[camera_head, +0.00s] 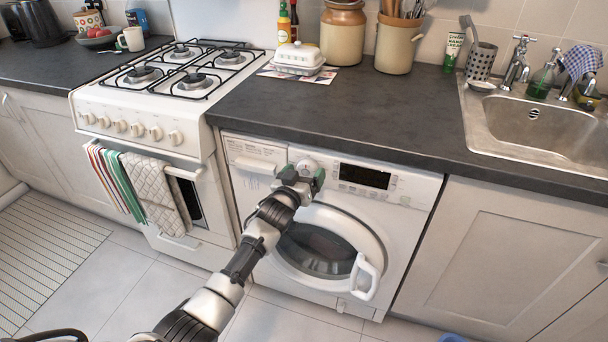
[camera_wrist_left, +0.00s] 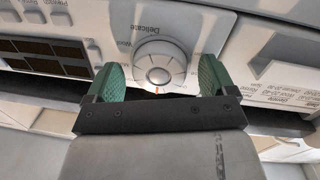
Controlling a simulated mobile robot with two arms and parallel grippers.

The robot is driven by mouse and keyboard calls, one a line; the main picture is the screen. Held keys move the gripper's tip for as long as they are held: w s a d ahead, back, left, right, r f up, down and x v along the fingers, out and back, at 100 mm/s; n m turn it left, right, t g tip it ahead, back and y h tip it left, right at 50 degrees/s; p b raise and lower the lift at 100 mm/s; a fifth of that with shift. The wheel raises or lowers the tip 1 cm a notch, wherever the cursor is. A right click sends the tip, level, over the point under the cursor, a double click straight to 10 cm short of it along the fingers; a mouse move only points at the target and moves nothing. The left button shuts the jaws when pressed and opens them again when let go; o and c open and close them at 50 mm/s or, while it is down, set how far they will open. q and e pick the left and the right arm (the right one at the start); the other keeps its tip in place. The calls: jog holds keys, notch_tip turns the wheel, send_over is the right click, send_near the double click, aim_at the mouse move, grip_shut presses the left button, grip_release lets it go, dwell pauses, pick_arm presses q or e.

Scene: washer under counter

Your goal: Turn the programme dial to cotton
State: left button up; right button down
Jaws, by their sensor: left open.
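The programme dial (camera_wrist_left: 158,68) is a round white and silver knob on the washer's panel. In the left wrist view it sits between the two green fingertips of my left gripper (camera_wrist_left: 158,80), with a visible gap on each side. A small red mark shows at its lower edge. "Delicate" and "Wool" are printed beside it; no cotton label is readable. In the head view the dial (camera_head: 307,165) is partly hidden behind my left gripper (camera_head: 306,181), which is open in front of the panel. The white washer (camera_head: 405,190) stands under the counter. My right gripper is not in view.
The washer's dark display (camera_head: 364,176) is right of the dial, and the detergent drawer (camera_head: 254,155) is left. The round door (camera_head: 318,243) with its white handle (camera_head: 365,276) is below. The dark counter (camera_head: 330,110) overhangs above. A cooker (camera_head: 150,125) stands at left.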

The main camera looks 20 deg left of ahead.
pick_arm(q)
jog(key=c, duration=0.9)
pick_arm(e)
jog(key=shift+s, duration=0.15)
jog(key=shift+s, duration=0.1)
pick_arm(q)
jog(key=shift+r+m+p, duration=0.1)
jog(key=shift+m+p, duration=0.2)
jog(key=shift+m, duration=1)
jog(key=shift+m+p, duration=0.5)
jog(key=shift+m, duration=1.9)
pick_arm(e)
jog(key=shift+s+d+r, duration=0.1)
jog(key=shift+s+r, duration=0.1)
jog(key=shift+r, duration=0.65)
